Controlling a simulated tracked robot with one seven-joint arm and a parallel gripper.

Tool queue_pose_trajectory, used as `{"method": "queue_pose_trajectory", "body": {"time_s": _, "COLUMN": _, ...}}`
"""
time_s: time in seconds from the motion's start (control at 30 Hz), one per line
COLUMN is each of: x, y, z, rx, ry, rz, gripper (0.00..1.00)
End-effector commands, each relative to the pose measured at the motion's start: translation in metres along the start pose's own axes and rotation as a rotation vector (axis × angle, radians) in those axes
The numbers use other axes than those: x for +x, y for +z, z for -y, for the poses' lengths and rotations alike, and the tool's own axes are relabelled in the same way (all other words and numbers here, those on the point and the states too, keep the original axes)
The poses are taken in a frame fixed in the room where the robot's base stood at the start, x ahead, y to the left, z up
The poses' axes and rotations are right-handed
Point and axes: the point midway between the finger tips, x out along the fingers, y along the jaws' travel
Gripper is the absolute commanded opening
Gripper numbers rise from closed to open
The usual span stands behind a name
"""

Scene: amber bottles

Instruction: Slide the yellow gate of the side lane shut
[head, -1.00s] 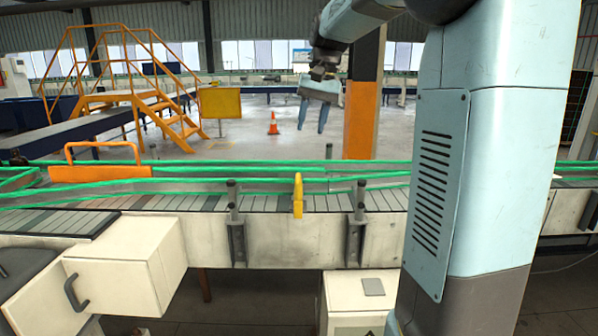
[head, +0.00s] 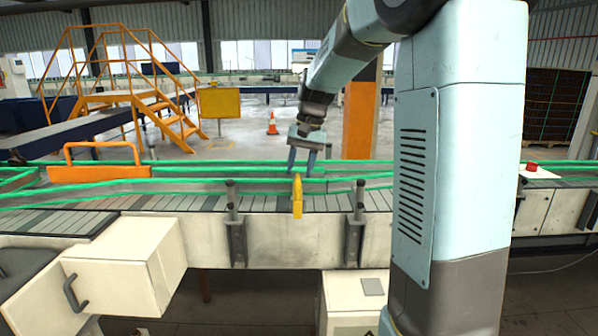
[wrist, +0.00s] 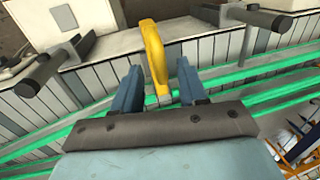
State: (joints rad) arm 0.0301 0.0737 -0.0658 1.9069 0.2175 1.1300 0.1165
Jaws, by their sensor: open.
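A narrow upright yellow piece (head: 297,196), which looks like the gate, stands at the near edge of the conveyor between two dark posts. It also shows in the wrist view (wrist: 155,50). My gripper (head: 301,168) is open, pointing down just above and behind the top of the yellow piece. In the wrist view the two blue fingers of my gripper (wrist: 158,82) lie on either side of the yellow piece, with gaps on both sides. I see no contact, and cannot tell how deep it sits between the fingers.
Dark posts (head: 235,225) and (head: 354,225) flank the yellow piece. Green rails (head: 220,185) run along the slatted conveyor (head: 175,203). An orange panel with a handle (head: 100,173) stands at the left. A red button (head: 532,166) is at the right.

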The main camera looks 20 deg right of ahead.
Motion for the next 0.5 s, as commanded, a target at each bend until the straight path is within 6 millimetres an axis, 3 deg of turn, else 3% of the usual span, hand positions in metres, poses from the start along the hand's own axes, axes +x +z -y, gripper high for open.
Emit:
{"method": "queue_pose_trajectory", "body": {"time_s": 0.2, "x": 0.0135, "y": 0.0000, "z": 0.0000, "rx": 0.000, "ry": 0.000, "rz": 0.000, "gripper": 0.42}}
{"method": "queue_pose_trajectory", "body": {"time_s": 0.5, "x": 0.0145, "y": -0.0001, "z": -0.0002, "rx": 0.001, "ry": 0.000, "rz": -0.001, "gripper": 0.41}}
